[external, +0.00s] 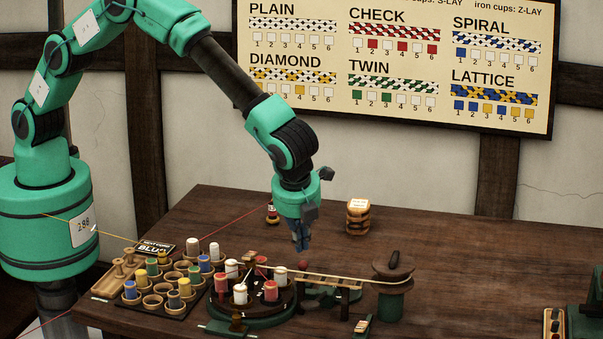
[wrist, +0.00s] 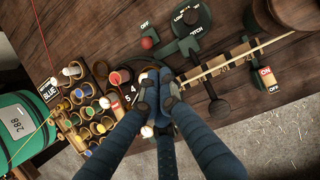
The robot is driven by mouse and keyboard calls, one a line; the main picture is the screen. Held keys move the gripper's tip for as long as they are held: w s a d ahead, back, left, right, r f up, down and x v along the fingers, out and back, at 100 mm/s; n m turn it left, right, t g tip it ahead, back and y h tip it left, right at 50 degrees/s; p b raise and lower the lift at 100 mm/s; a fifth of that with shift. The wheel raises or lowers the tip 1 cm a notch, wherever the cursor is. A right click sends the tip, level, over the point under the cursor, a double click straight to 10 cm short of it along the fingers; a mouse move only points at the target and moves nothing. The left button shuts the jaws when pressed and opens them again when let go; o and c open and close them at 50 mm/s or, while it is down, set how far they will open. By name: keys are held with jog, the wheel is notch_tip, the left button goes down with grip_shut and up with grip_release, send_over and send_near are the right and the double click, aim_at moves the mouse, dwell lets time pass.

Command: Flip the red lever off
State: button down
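A red ball knob (wrist: 147,43) stands beside a dark OFF label (wrist: 145,25) in the wrist view. It looks like the red lever's tip; its stem is hard to see. In the external view a red knob (external: 276,261) shows at the back of the round spool stand. A separate small plate (wrist: 268,79) has a red ON mark and an OFF mark; it also shows in the external view (external: 362,325). My gripper (external: 301,246) hangs above the table behind the stand, apart from the knob. In the wrist view its fingers (wrist: 160,88) are together, with nothing visible between them.
The round stand (external: 238,319) carries red and white spools. A tray (external: 178,309) of colored spools lies left of it. A rope runs along a wooden rail (external: 318,278) to a green reel (external: 393,272). The table's right is mostly clear.

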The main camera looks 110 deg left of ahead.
aim_at(307, 266)
jog(key=shift+b+x, duration=0.8)
jog(key=shift+x, duration=4.2)
jog(key=shift+r, duration=0.15)
jog(key=shift+a+r+h+p, duration=0.1)
jog(key=shift+a+h+p, duration=0.15)
jog(key=shift+p, duration=0.2)
jog(key=shift+a+r+h+p, duration=0.3)
jog(key=shift+a+h+p, duration=0.1)
jog(key=shift+h+p, duration=0.35)
jog(key=shift+a+r+h+p, duration=0.3)
jog(key=shift+a+h+p, duration=0.15)
jog(key=shift+h+p, duration=0.2)
jog(key=shift+a+r+h+p, duration=0.15)
jog(key=shift+a+h+p, duration=0.35)
jog(key=shift+a+h, duration=0.5)
jog(key=shift+a+r, duration=0.15)
jog(key=shift+a, duration=0.75)
jog(key=shift+a, duration=0.1)
jog(key=shift+r, duration=0.1)
